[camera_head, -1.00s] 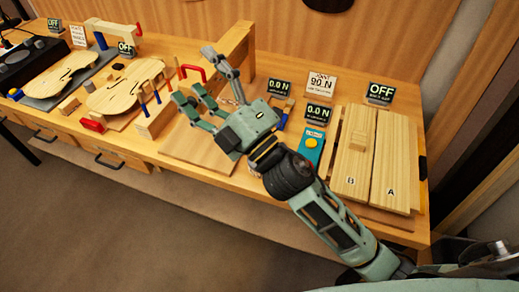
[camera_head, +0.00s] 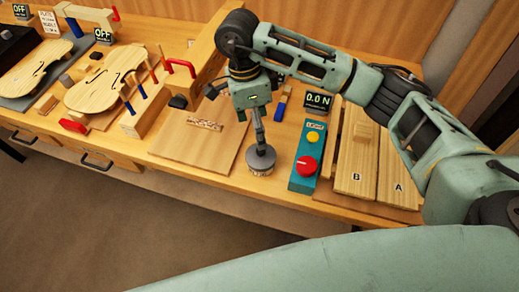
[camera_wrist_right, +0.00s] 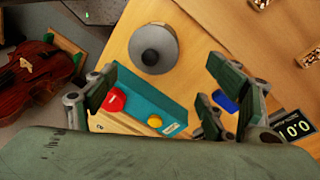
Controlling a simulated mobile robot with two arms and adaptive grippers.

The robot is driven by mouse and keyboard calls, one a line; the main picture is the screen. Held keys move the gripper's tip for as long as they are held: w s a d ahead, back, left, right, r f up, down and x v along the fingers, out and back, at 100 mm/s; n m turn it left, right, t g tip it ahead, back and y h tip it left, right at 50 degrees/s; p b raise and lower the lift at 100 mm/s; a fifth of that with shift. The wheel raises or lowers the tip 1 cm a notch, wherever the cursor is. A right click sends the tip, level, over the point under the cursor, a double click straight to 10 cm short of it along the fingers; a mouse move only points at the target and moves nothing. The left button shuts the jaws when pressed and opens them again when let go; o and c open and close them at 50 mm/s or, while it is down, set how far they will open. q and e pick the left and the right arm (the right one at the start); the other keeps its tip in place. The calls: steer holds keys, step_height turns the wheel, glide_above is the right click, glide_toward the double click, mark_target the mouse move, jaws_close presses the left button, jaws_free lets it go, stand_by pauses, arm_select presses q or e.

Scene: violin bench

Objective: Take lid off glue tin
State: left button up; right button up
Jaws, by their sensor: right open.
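The glue tin (camera_head: 261,170) stands near the front edge of the bench, with a round grey lid (camera_head: 260,156) on it. In the right wrist view the lid (camera_wrist_right: 153,46) is a grey disc with a darker knob, seen from above. My right gripper (camera_head: 253,108) points down above the tin. A thin grey upright part shows between gripper and lid; I cannot tell whether it is a finger or the lid's handle. In the wrist view the right gripper's fingers (camera_wrist_right: 165,85) are spread and hold nothing. My left gripper is out of view.
A teal box (camera_head: 303,172) with red and yellow buttons stands right of the tin, beside wooden boards A (camera_head: 392,184) and B (camera_head: 352,180). A flat wooden board (camera_head: 190,148) lies left of it. Violin bodies (camera_head: 105,80) lie further left.

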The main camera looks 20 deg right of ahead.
mark_target(261, 153)
steer(key=f+p, duration=0.1)
steer(key=f, duration=0.1)
steer(key=s+f+p, duration=0.1)
steer(key=f, duration=0.1)
steer(key=s+f+p, duration=0.1)
steer(key=f, duration=0.1)
steer(key=shift+d, duration=0.1)
steer(key=shift+f, duration=0.5)
steer(key=shift+s+f, duration=0.1)
steer(key=c, duration=1.3)
